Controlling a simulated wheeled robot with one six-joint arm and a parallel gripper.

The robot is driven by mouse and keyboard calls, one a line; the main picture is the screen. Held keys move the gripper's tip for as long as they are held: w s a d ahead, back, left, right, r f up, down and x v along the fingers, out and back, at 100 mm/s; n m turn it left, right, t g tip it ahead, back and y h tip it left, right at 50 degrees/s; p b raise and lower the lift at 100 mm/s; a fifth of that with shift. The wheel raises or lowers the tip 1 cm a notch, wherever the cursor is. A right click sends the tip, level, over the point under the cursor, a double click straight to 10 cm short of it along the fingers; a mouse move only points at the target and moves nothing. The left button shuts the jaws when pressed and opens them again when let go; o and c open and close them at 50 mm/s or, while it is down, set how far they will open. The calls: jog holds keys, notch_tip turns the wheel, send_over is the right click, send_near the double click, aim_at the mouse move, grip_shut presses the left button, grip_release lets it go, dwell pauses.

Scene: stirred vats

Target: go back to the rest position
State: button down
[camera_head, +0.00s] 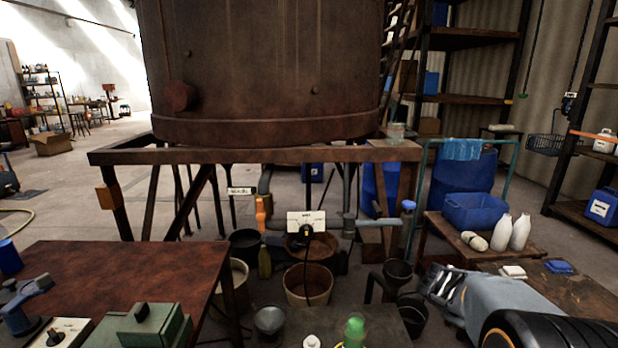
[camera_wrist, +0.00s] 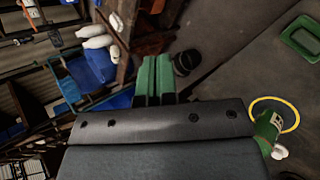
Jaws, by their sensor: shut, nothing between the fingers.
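My gripper shows in the wrist view (camera_wrist: 155,64), where its two green fingers lie together, shut and empty. Nothing touches the fingertips. In the head view my grey and black arm reaches in from the lower right, over the low tables there; the fingers cannot be made out.
A green bottle (camera_wrist: 268,128) stands by a yellow ring (camera_wrist: 288,108) on a dark surface. A large rusty vat (camera_head: 265,65) stands on a frame (camera_head: 250,156). A blue crate (camera_head: 476,211) and white bottles (camera_head: 521,232) are at right; a brown table (camera_head: 130,275) is at left.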

jog(key=s+a+r+m+y+p, duration=0.2)
jog(key=s+a+r+y+p, duration=0.1)
jog(key=s+a+r+p, duration=0.1)
jog(key=s+a+r+m+t+y+p, duration=0.1)
jog(key=s+a+r+m+y+p, duration=0.1)
jog(key=s+a+r+p, duration=0.3)
jog(key=s+a+r+m+y+p, duration=0.3)
jog(key=a+r+p, duration=0.5)
jog(key=a+r, duration=0.3)
jog(key=shift+s+a+r+y, duration=0.25)
jog(key=shift+s+a+y, duration=0.65)
jog(key=shift+a, duration=0.35)
